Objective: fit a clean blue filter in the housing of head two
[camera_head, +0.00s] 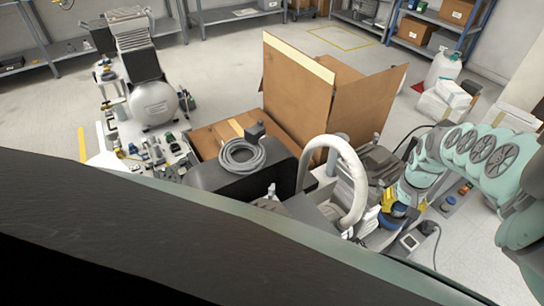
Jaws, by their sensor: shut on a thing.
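My green arm comes in from the right, and its wrist points down and left. My gripper (395,212) is small and partly hidden at the right compressor unit, beside its pale curved hose. It is shut on a small blue piece (392,222), which looks like a blue filter. A yellow part (389,200) shows right above it. The compressor head (348,192) is just left of the gripper, partly hidden by the hose (352,170). I cannot make out the housing opening or whether the blue piece touches it.
An open cardboard box (318,92) stands behind the compressor unit. A coiled grey hose (240,157) rests on a black casing. Another compressor (150,100) stands at left with small parts (150,150) around it. Shelves line the back.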

